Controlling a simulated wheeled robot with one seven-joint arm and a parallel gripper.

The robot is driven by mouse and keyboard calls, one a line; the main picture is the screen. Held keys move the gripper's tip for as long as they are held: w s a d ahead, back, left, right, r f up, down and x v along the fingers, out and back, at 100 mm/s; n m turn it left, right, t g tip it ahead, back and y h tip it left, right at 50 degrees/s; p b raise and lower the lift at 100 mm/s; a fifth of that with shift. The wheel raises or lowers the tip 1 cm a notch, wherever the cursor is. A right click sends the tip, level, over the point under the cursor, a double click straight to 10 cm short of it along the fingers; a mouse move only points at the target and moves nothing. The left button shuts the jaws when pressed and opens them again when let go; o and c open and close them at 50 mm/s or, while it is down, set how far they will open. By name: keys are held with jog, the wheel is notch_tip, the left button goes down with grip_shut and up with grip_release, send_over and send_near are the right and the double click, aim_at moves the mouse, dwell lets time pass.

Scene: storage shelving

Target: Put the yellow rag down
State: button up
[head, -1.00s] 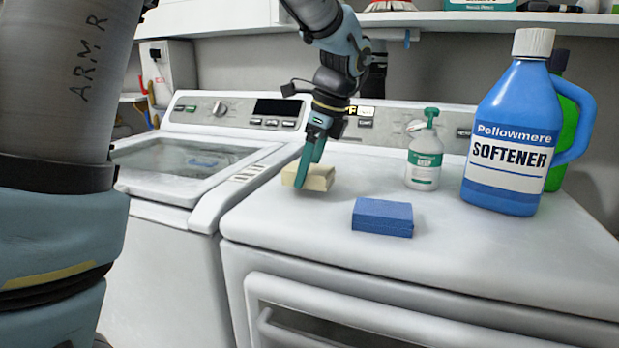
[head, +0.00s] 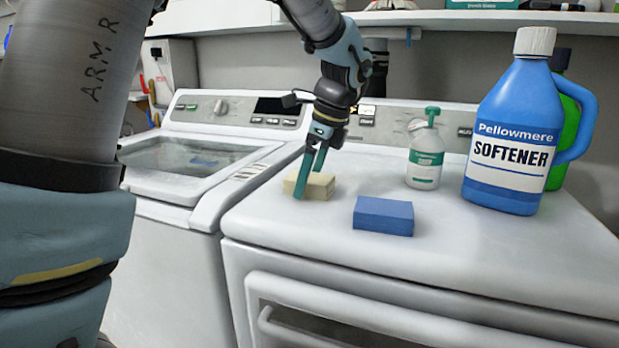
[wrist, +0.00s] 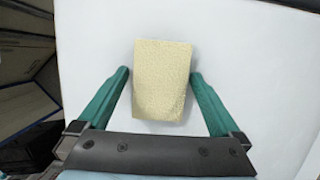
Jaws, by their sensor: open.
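The yellow rag, a pale yellow folded block (head: 318,187), lies flat on the white top of the right-hand machine (head: 270,215), near its left edge. In the wrist view the rag (wrist: 162,80) sits between the two green fingers, with a gap on each side. My gripper (head: 306,188) is open around the rag, fingers pointing down; it also shows in the wrist view (wrist: 160,76). In the head view the fingers hide part of the rag.
A blue block (head: 383,216) lies just right of the rag. A glass-lidded machine (head: 190,165) stands left.

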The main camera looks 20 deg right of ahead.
aim_at(326, 180)
jog(key=v, duration=1.2)
